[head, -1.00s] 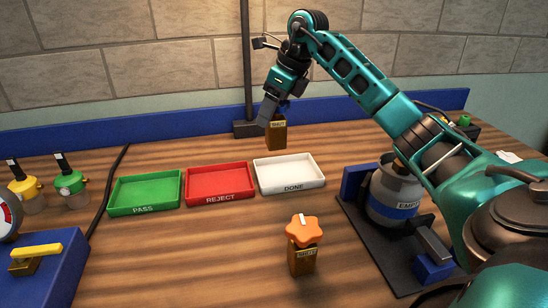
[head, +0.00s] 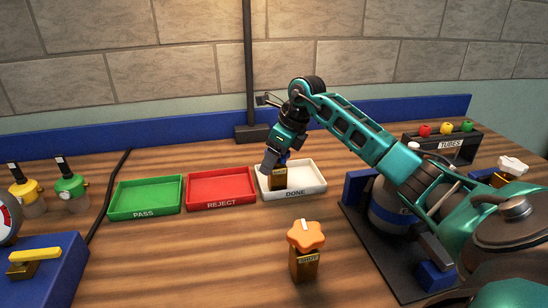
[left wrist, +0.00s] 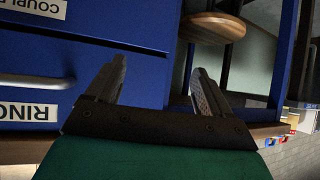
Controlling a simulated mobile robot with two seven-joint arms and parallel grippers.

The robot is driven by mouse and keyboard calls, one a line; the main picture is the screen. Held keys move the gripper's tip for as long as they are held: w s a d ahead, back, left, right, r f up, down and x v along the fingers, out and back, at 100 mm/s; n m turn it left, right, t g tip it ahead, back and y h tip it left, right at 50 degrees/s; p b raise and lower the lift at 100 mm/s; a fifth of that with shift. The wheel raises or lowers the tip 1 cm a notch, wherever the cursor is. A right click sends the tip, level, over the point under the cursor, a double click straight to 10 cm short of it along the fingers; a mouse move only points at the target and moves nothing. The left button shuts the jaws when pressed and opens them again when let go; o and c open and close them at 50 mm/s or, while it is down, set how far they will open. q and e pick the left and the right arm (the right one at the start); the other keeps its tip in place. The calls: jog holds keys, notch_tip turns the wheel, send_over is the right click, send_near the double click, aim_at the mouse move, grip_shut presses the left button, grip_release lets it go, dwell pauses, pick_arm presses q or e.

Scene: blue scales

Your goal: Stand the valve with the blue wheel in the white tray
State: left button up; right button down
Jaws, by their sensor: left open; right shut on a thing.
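The valve with the blue wheel (head: 279,179) has a brass-brown body and is upright within the outline of the white tray (head: 312,177), marked DONE. My right gripper (head: 276,163) is shut on it from above and hides most of its blue wheel. I cannot tell whether the valve's base touches the tray floor. My left gripper (left wrist: 157,85) shows only in the left wrist view, open and empty, in front of blue drawers.
A valve with an orange wheel (head: 305,240) stands in front of the trays. The red REJECT tray (head: 220,188) and green PASS tray (head: 145,197) lie to the left. A black pole (head: 248,70) rises behind. A tube rack (head: 450,147) is at the right.

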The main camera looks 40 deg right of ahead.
jog(key=shift+f, duration=0.15)
jog(key=shift+c, duration=0.8)
grip_release()
